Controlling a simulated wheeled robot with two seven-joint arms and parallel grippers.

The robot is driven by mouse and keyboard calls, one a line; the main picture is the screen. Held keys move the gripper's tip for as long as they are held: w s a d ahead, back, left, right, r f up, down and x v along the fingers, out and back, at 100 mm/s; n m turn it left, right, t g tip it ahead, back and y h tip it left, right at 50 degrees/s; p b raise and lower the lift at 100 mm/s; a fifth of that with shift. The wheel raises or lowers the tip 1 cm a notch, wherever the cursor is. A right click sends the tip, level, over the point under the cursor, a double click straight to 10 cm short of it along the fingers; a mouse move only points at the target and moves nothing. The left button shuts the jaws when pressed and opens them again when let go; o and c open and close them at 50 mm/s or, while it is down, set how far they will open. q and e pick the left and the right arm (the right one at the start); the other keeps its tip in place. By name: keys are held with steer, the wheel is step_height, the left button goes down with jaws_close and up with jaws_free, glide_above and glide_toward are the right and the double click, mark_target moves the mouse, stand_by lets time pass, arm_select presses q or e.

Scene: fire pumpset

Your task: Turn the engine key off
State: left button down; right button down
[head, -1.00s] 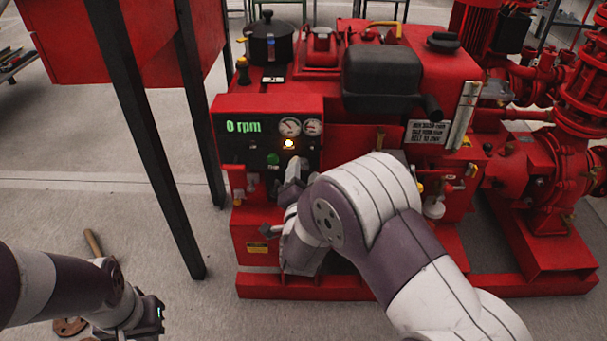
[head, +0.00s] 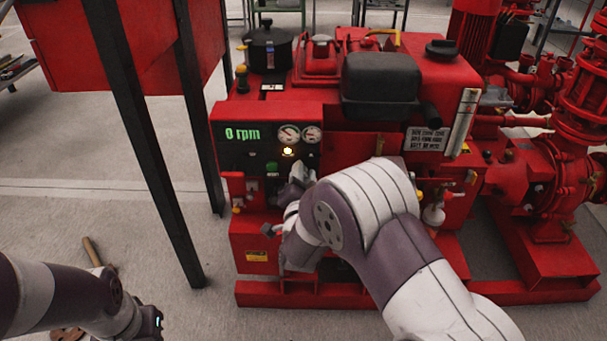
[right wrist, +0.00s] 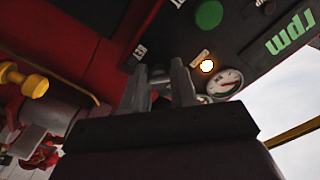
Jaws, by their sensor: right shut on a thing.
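The engine's control panel (head: 222,140) is on the red pumpset's front left. It shows "0 rpm" in green, and a yellow lamp (head: 287,152) is lit; the lamp also shows in the right wrist view (right wrist: 207,66). My right gripper (head: 302,170) is at the panel's lower right. In the right wrist view its fingers (right wrist: 160,78) point at the panel and are shut on a small dark piece, apparently the engine key (right wrist: 160,86). The key is mostly hidden by the fingers, so its turn position cannot be read. My left gripper (head: 152,322) is low at left, its fingers unclear.
A green button (right wrist: 209,14) and gauges (head: 289,134) sit close to the right gripper. A yellow knob (right wrist: 35,85) is at left in the wrist view. A red tank on black legs (head: 152,150) stands left of the pumpset.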

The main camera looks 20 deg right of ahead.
steer(key=shift+n+p, duration=2.75)
steer(key=shift+n, duration=1.45)
steer(key=shift+f, duration=0.1)
steer(key=c, duration=0.9)
jaws_free()
steer(key=p+v, duration=0.3)
steer(key=v, duration=1)
